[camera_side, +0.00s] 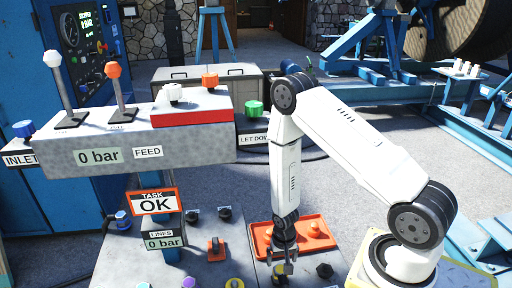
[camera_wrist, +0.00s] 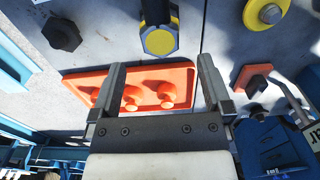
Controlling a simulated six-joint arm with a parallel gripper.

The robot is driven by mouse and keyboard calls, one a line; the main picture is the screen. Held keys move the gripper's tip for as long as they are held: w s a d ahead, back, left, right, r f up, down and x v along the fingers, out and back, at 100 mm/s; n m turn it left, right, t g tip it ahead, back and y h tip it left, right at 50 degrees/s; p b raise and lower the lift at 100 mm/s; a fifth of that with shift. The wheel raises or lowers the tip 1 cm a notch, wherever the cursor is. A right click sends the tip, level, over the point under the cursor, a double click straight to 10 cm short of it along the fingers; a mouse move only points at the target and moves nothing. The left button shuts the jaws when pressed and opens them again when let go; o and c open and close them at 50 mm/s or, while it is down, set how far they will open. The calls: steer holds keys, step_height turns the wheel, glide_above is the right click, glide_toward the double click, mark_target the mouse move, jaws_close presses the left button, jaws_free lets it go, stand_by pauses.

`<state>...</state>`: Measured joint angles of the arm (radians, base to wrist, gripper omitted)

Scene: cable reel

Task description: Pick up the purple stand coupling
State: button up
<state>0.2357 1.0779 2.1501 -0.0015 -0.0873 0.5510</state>
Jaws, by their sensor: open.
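The purple coupling (camera_side: 189,283) shows at the bottom edge of the side view, on the grey stand panel, partly cut off by the frame. I see no purple in the wrist view. My gripper (camera_side: 282,261) points down over the right part of the panel, well to the right of the purple coupling. In the wrist view my gripper (camera_wrist: 161,62) has its two fingers wide apart with nothing held between them. A yellow-and-black coupling (camera_wrist: 159,40) appears beyond the fingertips.
An orange tray (camera_wrist: 75,79) with orange caps lies by my gripper. A black knob (camera_side: 324,271), an orange square-based part (camera_side: 214,248) and a yellow ring (camera_side: 234,284) sit on the panel. The grey control box (camera_side: 200,142) with levers stands above, at left.

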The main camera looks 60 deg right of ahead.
stand_by(0.3)
steer(key=w+a+f, duration=0.1)
steer(key=w+a, duration=0.2)
steer(key=w, duration=0.4)
steer(key=r, duration=0.2)
glide_above(189, 284)
steer(key=shift+w+f, duration=0.25)
steer(key=shift+w, duration=0.1)
steer(key=shift+f, duration=1.35)
steer(key=shift+s+f, duration=0.15)
steer(key=shift+f, duration=1.15)
steer(key=shift+s+f, duration=0.1)
steer(key=shift+f, duration=1.2)
steer(key=shift+c, duration=0.2)
